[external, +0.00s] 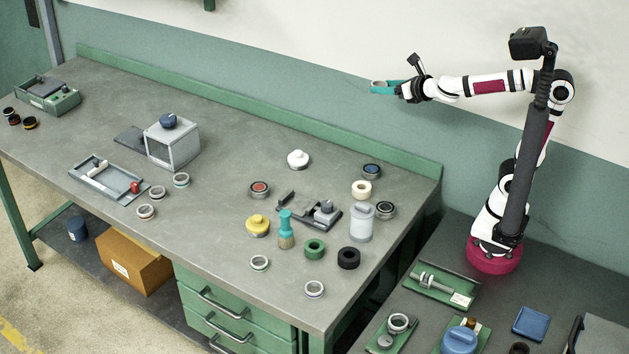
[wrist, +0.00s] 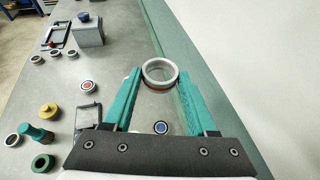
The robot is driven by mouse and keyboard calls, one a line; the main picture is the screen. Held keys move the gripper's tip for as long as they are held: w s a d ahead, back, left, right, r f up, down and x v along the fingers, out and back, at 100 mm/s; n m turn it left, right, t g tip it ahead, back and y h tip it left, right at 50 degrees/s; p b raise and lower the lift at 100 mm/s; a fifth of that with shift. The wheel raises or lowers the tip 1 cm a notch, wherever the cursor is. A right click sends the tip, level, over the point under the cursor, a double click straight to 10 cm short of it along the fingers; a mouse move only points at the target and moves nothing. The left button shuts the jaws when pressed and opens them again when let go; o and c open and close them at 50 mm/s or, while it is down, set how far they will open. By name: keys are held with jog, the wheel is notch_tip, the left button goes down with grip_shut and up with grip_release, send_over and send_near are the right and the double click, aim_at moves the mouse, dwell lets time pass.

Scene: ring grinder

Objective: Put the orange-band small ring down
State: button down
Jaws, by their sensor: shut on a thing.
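My gripper (external: 388,87) is raised high above the back right of the workbench, with its teal fingers pointing left. In the wrist view my gripper (wrist: 160,82) is shut on a pale grey ring with an orange-brown band, the orange-band small ring (wrist: 147,80), held at the fingertips. The ring is well clear of the bench (external: 225,130). In the external view it shows only as a small pale shape between the fingers, and its band cannot be made out.
Several loose rings, a white knob (external: 298,159), a yellow knob (external: 257,225) and a grey canister (external: 362,223) crowd the bench's right part. A grey box (external: 173,143) and a tray fixture (external: 108,182) stand left. The bench's back middle is clear; a green ledge (external: 250,118) runs behind.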

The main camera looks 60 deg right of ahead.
jog(key=d+f+n+y, duration=0.2)
jog(key=d, duration=0.3)
jog(key=n+y, duration=0.7)
jog(key=y, duration=0.1)
send_over(337, 177)
notch_tip(337, 177, down, 18)
jog(key=shift+g, duration=0.5)
notch_tip(337, 177, down, 12)
jog(key=shift+r, duration=0.2)
